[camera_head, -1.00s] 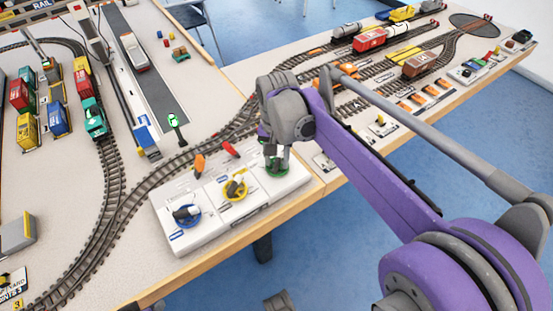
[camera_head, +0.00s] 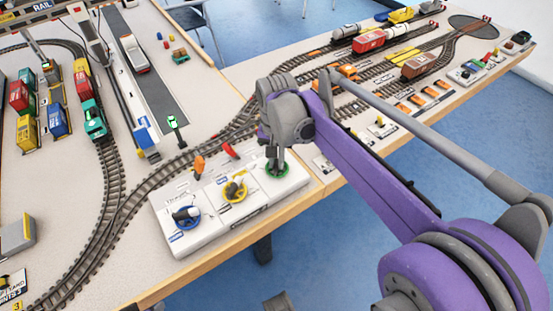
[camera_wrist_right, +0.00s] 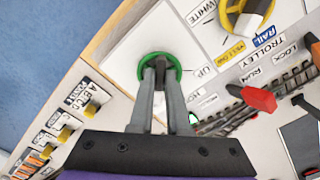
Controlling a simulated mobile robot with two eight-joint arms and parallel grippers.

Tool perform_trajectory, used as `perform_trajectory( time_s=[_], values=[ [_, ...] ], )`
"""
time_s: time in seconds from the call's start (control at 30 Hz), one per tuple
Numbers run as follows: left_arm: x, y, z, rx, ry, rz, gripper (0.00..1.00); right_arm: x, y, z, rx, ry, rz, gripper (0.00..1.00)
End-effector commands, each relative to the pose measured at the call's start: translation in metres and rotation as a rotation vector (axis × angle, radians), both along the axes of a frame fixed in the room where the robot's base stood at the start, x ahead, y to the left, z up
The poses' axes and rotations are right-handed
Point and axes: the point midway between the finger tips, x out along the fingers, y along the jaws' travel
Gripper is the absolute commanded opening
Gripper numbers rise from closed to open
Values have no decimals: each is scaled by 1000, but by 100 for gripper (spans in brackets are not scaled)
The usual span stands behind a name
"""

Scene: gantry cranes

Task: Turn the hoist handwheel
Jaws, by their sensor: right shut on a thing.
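The control panel (camera_head: 215,213) is a white block near the table's front edge with three coloured handwheels. The green handwheel (camera_head: 285,170) is at its right end, with an "UP" label beside it in the wrist view. My right gripper (camera_head: 277,168) points down at this wheel from above. In the right wrist view, its fingers (camera_wrist_right: 161,66) are close together at the middle of the green wheel (camera_wrist_right: 176,70) and shut on its knob, which they mostly hide. My left gripper does not show.
A yellow handwheel (camera_head: 234,197) labelled "TROLLEY" and a blue one (camera_head: 181,222) are on the same panel. Model tracks, trains and containers fill the table.

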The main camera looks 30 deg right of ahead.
Motion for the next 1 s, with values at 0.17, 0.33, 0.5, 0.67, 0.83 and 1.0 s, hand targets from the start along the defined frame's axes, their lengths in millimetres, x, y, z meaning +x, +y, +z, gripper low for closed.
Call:
perform_trajectory(
  time_s=[0.17, 0.33, 0.5, 0.67, 0.83, 1.0],
  values=[
    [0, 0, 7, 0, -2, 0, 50, 0, -1, 1, -1, -1, 68, 0],
    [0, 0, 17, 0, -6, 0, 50, -1, -1, 2, -1, -1, 186, 0],
    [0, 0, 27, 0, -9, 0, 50, -1, -2, 2, -1, -1, 336, 0],
    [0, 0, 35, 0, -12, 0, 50, -1, -3, 2, -1, -1, 478, 0],
    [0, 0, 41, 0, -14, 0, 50, -2, -4, 2, -1, -1, 611, 0],
    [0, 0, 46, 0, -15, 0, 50, -2, -5, 1, -1, -1, 716, 0]
  ],
)
